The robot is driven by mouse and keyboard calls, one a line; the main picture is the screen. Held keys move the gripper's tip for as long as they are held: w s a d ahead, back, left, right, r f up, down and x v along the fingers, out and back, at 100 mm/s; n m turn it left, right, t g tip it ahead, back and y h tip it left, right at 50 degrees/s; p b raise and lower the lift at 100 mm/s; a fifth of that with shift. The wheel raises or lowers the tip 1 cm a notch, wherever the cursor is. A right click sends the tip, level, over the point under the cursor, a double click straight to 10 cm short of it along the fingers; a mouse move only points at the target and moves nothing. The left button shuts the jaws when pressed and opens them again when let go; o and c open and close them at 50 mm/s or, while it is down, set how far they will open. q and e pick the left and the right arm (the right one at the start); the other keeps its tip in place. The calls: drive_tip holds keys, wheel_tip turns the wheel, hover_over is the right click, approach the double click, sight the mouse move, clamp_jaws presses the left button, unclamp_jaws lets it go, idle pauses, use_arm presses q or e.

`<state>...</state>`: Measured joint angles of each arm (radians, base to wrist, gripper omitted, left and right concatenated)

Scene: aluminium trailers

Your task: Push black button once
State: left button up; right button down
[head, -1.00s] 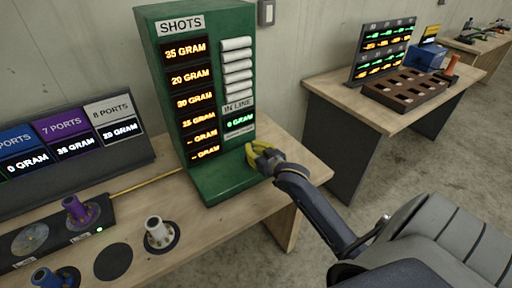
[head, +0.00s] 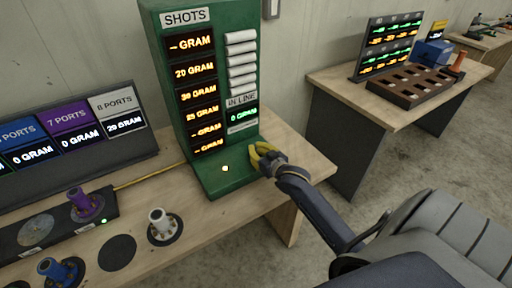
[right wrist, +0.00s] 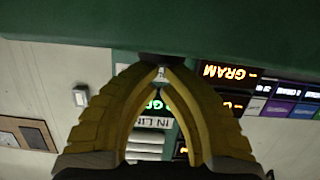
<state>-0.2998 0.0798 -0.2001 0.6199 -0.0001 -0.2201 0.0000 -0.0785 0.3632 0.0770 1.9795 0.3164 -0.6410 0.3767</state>
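The green SHOTS machine (head: 170,100) stands on the wooden bench, with a column of orange readouts and a green base ledge (head: 215,182). My right gripper (head: 256,157) is at the right side of this ledge, its yellow fingers low against it. In the right wrist view the fingertips (right wrist: 160,68) come together and look shut, with nothing seen between them. A dark, round-edged piece, probably the black button (right wrist: 160,57), shows right at the fingertips; whether they touch it is unclear. In the head view the gripper hides that spot. My left gripper is not in view.
A small glowing spot (head: 224,168) is on the ledge left of my gripper. White (head: 160,223), purple (head: 82,204) and blue (head: 55,270) ported pieces stand on the bench at left. A ports display (head: 75,130) stands behind them. Another bench (head: 350,90) is at right.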

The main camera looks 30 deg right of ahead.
drive_tip(key=shift+r, duration=0.55)
drive_tip(key=r, duration=0.3)
drive_tip(key=shift+s, duration=0.35)
drive_tip(key=v, duration=0.9)
drive_tip(key=shift+s, duration=0.2)
idle(2.1)
